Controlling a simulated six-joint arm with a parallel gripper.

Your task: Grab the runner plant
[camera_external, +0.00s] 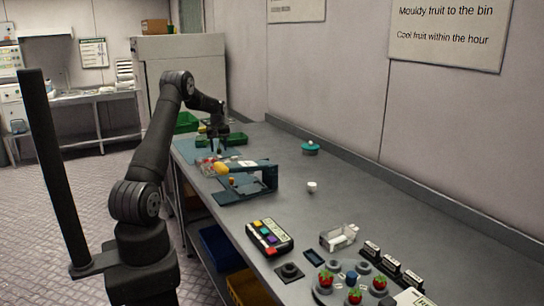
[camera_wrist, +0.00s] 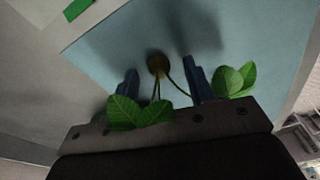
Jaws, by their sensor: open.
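The runner plant shows in the wrist view, with green leaves (camera_wrist: 140,113) close to the gripper body and another leaf pair outside the right finger. Thin stems run to a small round brown base (camera_wrist: 159,63) on the pale blue mat (camera_wrist: 110,52). My gripper (camera_wrist: 162,72) is open, its two blue fingers on either side of the stems, with a gap at each side. In the external view, my gripper (camera_external: 217,143) points down at the far end of the bench; the plant is too small to make out clearly there.
A green tray (camera_external: 237,138) lies just beside my gripper in the external view. A blue-grey stand (camera_external: 268,180) with a yellow item stands nearer. A teal-lidded object (camera_external: 310,148) and a white cup (camera_external: 312,187) stand right of it. The bench between them is clear.

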